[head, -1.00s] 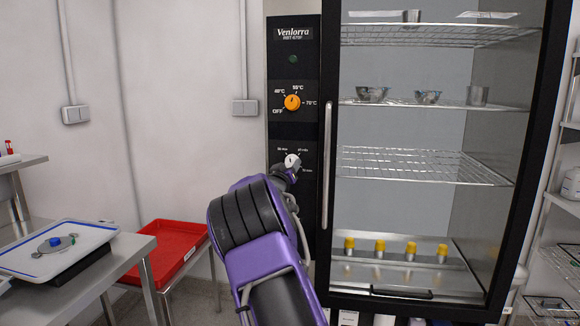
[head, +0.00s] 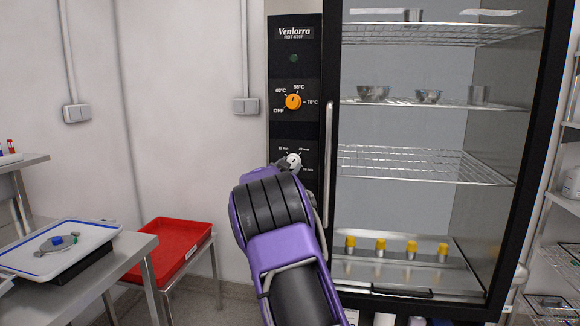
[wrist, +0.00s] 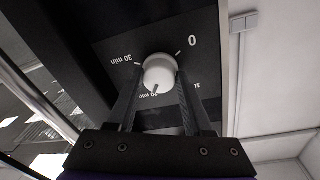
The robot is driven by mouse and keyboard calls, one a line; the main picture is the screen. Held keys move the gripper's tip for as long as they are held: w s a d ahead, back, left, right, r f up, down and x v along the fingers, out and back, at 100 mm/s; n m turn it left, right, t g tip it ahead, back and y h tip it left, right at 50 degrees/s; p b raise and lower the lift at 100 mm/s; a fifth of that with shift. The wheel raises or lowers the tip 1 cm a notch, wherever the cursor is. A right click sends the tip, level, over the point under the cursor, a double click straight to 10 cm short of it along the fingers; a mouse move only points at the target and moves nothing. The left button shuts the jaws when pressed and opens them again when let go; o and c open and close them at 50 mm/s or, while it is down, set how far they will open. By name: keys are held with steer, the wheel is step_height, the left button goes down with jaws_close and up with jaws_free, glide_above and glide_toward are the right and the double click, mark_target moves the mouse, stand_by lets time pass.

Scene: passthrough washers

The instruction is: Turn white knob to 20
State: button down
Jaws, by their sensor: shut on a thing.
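The white knob (head: 294,160) sits on the cabinet's black control panel, below the orange knob. In the wrist view the white knob (wrist: 158,70) lies between the two dark fingers of my gripper (wrist: 158,82), which are shut on its sides. The dial shows upside down there, with 0 at upper right, 30 min at left, a partly hidden 20 min below and a partly hidden 10 at lower right. A dark mark shows at the knob's lower edge by the 20 min label; I cannot tell if it is pointer or tick.
The orange temperature knob (head: 293,101) is just above. The glass door's vertical handle (head: 327,165) stands close to the right of my gripper. A red tray (head: 172,247) and a table with a white tray (head: 90,232) are at left.

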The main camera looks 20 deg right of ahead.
steer(key=shift+m, duration=0.3)
steer(key=shift+c, duration=1.5)
jaws_free()
steer(key=b+v, duration=0.1)
steer(key=v, duration=1.6)
steer(key=shift+s+a, duration=0.1)
